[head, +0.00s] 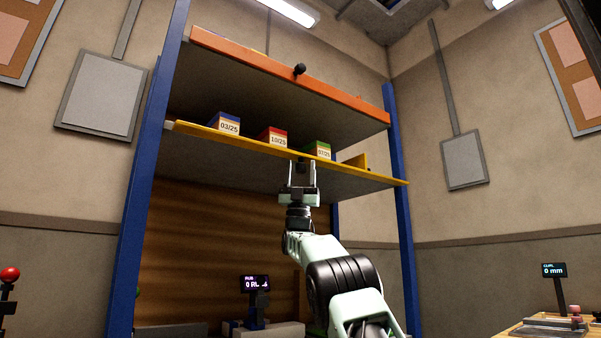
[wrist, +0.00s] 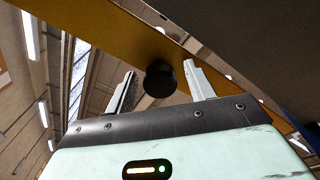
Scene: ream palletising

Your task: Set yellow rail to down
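The yellow rail (head: 235,137) runs along the front edge of the middle shelf, below the reams' labels. A dark knob (head: 301,167) shows at its middle, and in the wrist view the round black knob (wrist: 160,80) stands in front of the yellow rail (wrist: 95,25). My gripper (head: 302,168) points up at the rail from below. Its two fingers are apart, one on each side of the knob, and in the wrist view the open gripper (wrist: 164,85) shows gaps between knob and fingers. I cannot tell the rail's exact latch state.
A blue ream (head: 228,123), a red ream (head: 272,137) and a green ream (head: 318,150) stand on the shelf behind the rail. An orange rail (head: 345,93) with its own black knob (head: 299,69) spans the shelf above. Blue posts (head: 146,170) flank the rack.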

